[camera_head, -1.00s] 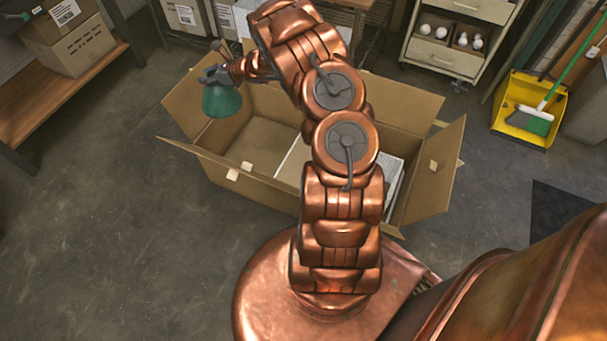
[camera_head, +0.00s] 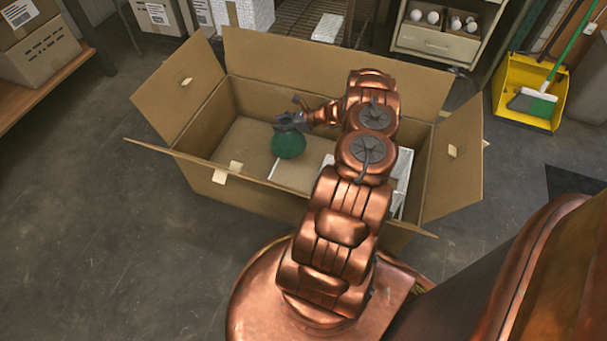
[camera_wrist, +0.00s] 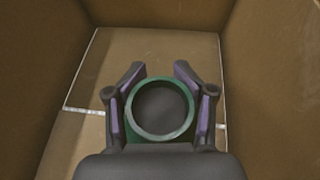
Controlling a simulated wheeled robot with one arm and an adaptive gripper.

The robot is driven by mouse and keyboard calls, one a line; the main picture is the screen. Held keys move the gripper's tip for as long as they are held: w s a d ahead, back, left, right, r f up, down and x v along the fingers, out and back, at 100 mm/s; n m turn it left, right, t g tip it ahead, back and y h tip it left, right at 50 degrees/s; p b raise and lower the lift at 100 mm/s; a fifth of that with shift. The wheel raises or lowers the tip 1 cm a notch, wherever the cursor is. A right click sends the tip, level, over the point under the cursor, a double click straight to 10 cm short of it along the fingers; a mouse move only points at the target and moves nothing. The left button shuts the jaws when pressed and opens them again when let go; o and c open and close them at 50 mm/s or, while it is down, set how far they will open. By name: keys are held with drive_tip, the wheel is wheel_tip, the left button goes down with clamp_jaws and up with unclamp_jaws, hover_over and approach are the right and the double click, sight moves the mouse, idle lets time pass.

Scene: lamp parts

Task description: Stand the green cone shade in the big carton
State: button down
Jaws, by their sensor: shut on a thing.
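The green cone shade (camera_head: 289,145) is in my gripper (camera_head: 290,121), over the left half of the big open carton (camera_head: 240,197). In the wrist view the shade's round green rim (camera_wrist: 162,135) with a dark inside sits between the two fingers of my gripper (camera_wrist: 160,92), which is shut on it. The carton's brown floor (camera_wrist: 150,60) and walls show around the shade. The carton's flaps are spread outward. Whether the shade's lower edge touches the carton floor cannot be told. My arm hides part of the carton's middle and right.
White items (camera_head: 403,180) lie in the carton's right part, partly behind my arm. The left part of the carton floor looks clear. A drawer cabinet (camera_head: 440,35) stands behind, a yellow dustpan (camera_head: 530,92) at right, and a wooden bench with boxes (camera_head: 35,45) at left.

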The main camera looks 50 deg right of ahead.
drive_tip(key=shift+s+f, duration=0.2)
drive_tip(key=shift+f, duration=0.2)
drive_tip(key=shift+w+a+f, duration=0.1)
drive_tip(key=shift+w+a, duration=0.05)
drive_tip(key=shift+w, duration=0.1)
drive_tip(key=w+a+f+b, duration=0.4)
drive_tip(key=w+a+b, duration=0.1)
drive_tip(key=w+a, duration=0.5)
drive_tip(key=shift+w+f+b, duration=0.35)
drive_tip(key=shift+w+b, duration=0.05)
drive_tip(key=shift+w, duration=0.3)
drive_tip(key=shift+a+f, duration=0.1)
drive_tip(key=shift+c, duration=2.2)
unclamp_jaws()
